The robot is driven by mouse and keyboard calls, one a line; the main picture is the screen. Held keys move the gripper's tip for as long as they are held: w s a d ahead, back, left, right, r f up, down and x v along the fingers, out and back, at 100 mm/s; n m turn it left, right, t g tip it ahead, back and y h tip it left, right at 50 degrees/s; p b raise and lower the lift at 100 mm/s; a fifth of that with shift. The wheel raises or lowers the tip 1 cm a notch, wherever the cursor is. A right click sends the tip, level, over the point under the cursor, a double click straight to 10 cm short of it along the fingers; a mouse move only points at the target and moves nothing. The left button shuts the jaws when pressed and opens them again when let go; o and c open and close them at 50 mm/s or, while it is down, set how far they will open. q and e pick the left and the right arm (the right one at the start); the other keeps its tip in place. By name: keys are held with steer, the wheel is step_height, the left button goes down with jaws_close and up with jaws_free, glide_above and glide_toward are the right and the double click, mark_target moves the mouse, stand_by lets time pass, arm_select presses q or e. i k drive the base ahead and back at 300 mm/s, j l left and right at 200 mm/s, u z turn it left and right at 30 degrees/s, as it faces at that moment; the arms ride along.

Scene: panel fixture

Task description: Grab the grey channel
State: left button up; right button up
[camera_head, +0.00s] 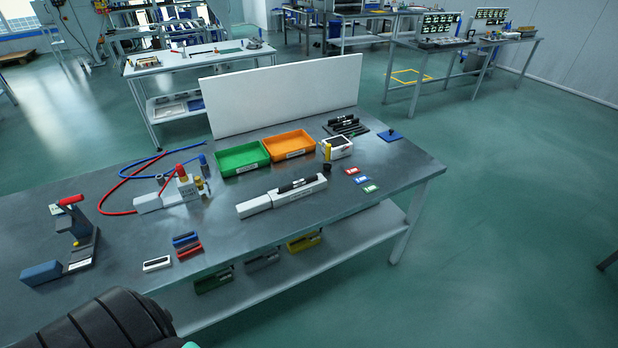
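A long, light grey to white bar-shaped piece (257,206) lies near the middle of the metal workbench, running slantwise. It is the best match for the grey channel, but I cannot clearly make out a channel profile. Dark cylindrical parts (298,185) lie along the top of its right half. Neither gripper's fingers show in the view. A dark rounded link of mine fills the bottom left corner, apart from the piece.
Behind the piece are a green bin (241,159), an orange bin (289,146) and a white upright panel (285,95). A clamp-like device (72,235) and hoses are left. Small blocks (186,246) lie near the front edge. The bench's front middle is clear.

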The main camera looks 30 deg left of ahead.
mark_target(272, 198)
steer(key=i+u, duration=0.25)
steer(key=u, duration=0.2)
steer(key=i+u, duration=0.3)
steer(key=u, duration=0.15)
